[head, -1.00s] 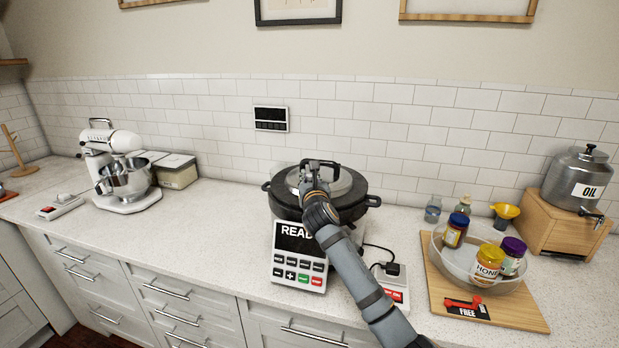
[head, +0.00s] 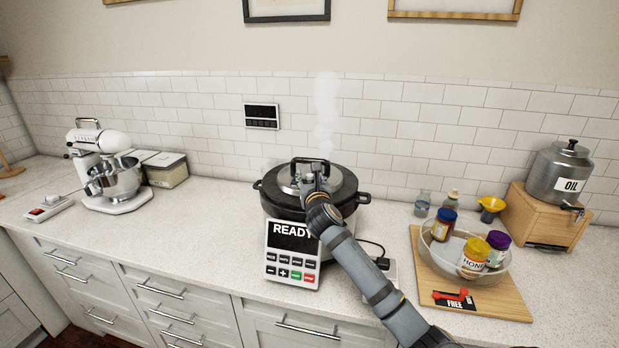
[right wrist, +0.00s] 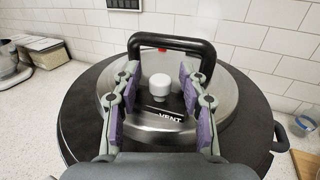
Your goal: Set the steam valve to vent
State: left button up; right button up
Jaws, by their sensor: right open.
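The steam valve is a white knob (right wrist: 160,86) on the cooker lid, in front of the black lid handle (right wrist: 170,44). A black plate reading VENT (right wrist: 170,117) lies beside the knob; part of the label is hidden. The pressure cooker (head: 350,205) stands on the counter, its display panel (head: 292,255) reading READY. White steam (head: 325,108) rises above the lid. My right gripper (head: 314,180) is over the lid; in the right wrist view its open, purple-padded fingers (right wrist: 159,78) stand on either side of the knob, with gaps visible. My left gripper is out of view.
A wooden board (head: 505,300) on the right holds a clear bowl (head: 440,258) with several jars. An oil dispenser (head: 562,172) on a wooden stand is behind it. A stand mixer (head: 110,170) is on the left.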

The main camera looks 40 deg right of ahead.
jog(key=v, duration=1.2)
